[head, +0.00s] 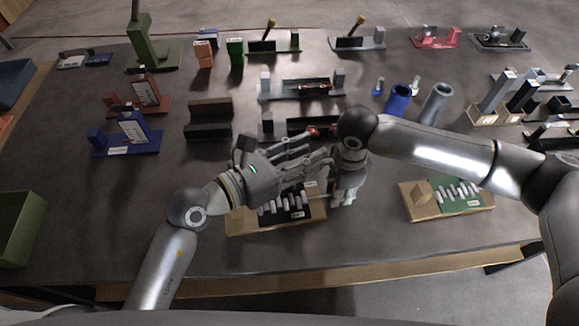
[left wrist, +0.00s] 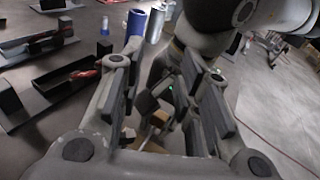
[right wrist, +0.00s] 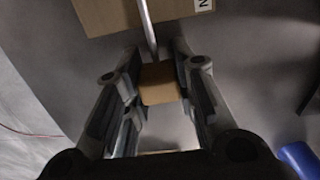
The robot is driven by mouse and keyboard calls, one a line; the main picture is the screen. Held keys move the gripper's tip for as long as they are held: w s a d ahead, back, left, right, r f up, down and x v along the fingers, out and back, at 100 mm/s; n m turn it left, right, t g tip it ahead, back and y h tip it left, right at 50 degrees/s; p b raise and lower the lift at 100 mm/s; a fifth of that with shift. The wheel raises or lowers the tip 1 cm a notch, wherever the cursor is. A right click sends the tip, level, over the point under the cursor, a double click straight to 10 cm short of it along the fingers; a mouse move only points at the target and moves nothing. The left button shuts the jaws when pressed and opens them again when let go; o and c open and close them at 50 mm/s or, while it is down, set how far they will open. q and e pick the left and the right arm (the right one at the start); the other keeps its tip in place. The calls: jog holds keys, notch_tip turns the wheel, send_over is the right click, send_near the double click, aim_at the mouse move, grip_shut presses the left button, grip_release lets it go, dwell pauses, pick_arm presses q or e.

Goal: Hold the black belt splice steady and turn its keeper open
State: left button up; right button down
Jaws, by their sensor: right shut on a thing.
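The black belt splice (head: 283,207) lies on a wooden base (head: 245,224) near the table's front, with a row of silver pins across it. My right gripper (head: 343,196) points down just right of it. In the right wrist view it is shut on a tan wooden block (right wrist: 160,84) at the end of a silver rod (right wrist: 147,28), which reaches toward a wooden base (right wrist: 110,14). That this block is the keeper's handle is likely but not certain. My left gripper (head: 328,149) is open and empty, its fingers above the splice and pointing right, hiding its upper part.
A green splice (head: 455,195) on a similar wooden base stands to the right. Black and grey trays (head: 300,88), a blue cylinder (head: 397,100) and a grey cylinder (head: 437,104) stand behind.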

pick_arm(q)
jog(key=w+r+m+g+h, duration=0.3)
jog(key=w+r+m+g, duration=0.1)
jog(key=w+r, duration=0.25)
jog(key=s+a+f+m+g+y, duration=0.2)
jog(key=a+f+m+g+y, duration=0.5)
jog(key=m+y, duration=0.5)
jog(key=shift+n+g, duration=0.6)
jog(key=shift+g, duration=0.1)
jog(key=x, duration=0.4)
jog(key=d+x, duration=0.1)
jog(key=x, duration=0.4)
jog(key=shift+s+r, duration=0.1)
jog(key=shift+s, duration=0.05)
grip_shut()
